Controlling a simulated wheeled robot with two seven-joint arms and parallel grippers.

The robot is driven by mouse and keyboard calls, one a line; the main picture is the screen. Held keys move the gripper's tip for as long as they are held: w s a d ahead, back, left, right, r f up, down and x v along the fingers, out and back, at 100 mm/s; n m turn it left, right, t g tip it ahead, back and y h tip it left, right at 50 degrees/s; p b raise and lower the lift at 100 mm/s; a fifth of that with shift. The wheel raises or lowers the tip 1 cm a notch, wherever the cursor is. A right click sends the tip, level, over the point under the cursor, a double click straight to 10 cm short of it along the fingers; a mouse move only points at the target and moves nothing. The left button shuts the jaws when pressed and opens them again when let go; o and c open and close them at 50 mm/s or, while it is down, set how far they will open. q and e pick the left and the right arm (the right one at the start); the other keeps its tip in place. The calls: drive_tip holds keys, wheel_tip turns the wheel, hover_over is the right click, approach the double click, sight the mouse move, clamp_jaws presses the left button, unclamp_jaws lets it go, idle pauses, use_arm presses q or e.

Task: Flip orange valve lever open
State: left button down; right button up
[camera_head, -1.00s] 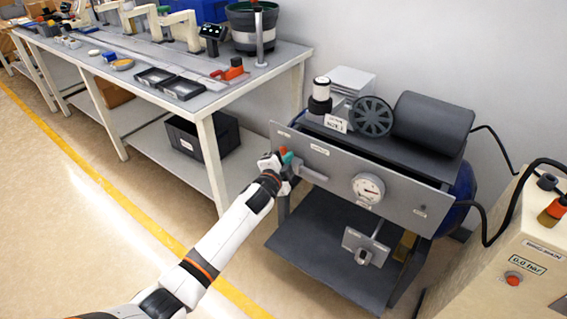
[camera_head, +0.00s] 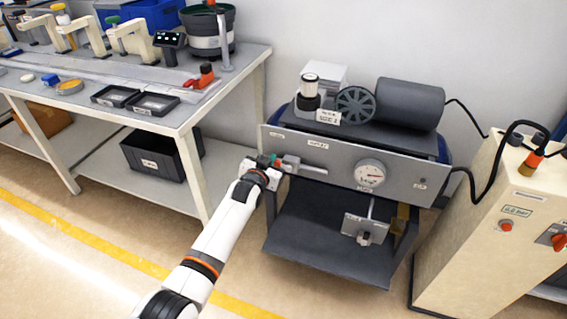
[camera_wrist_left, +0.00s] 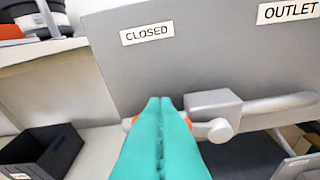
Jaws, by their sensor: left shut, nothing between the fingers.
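My left gripper (camera_head: 270,160) is at the left end of the compressor's grey front panel (camera_head: 330,168). Its teal fingers (camera_wrist_left: 160,140) are shut together with nothing between them, pointing at the panel below the CLOSED label (camera_wrist_left: 147,34). The orange valve lever (camera_wrist_left: 188,121) is mostly hidden behind the fingers in the left wrist view; small orange bits show on both sides of them. Whether the fingers touch it I cannot tell. The grey valve body and pipe (camera_wrist_left: 265,106) run right from there, under the OUTLET label (camera_wrist_left: 290,10). My right gripper is not in view.
A pressure gauge (camera_head: 370,175) sits on the panel, with a motor (camera_head: 410,104) above. A workbench (camera_head: 190,118) stands to the left with a black bin (camera_head: 162,158) on its lower shelf. A beige cabinet (camera_head: 490,240) is at the right. Floor in front is open.

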use_arm(q)
drive_tip(key=shift+w+a+f+n+h, duration=0.15)
drive_tip(key=shift+a+f+n+h, duration=0.2)
drive_tip(key=shift+f, duration=0.2)
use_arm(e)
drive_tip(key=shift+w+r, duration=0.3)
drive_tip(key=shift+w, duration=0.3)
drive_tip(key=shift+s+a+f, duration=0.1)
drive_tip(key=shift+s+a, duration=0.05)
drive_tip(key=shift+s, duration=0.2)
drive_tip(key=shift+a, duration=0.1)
